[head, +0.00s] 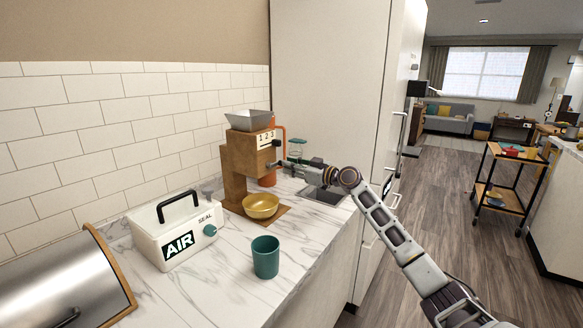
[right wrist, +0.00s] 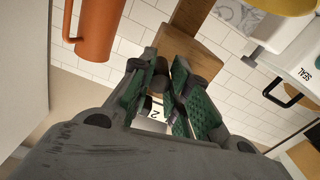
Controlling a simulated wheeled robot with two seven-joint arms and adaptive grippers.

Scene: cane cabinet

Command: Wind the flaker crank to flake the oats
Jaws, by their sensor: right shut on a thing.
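The wooden oat flaker (head: 236,178) stands on the marble counter, with a grey hopper (head: 249,120) on top and a "1 2 3" dial plate on its front. A gold bowl (head: 261,205) sits on its base under the body. My right gripper (head: 275,167) reaches in from the right at the flaker's side. In the right wrist view, the green-padded fingers (right wrist: 167,80) are shut on the dark crank knob (right wrist: 159,84). Most of the crank is hidden by the fingers. The wooden body (right wrist: 196,45) shows behind them. My left gripper is not in view.
An orange pitcher (head: 268,178) stands close behind my right gripper and also shows in the wrist view (right wrist: 100,30). A teal cup (head: 265,257), a white AIR SEAL box (head: 172,232) and a metal bread bin (head: 65,285) stand nearer. A tall white cabinet (head: 330,80) bounds the back.

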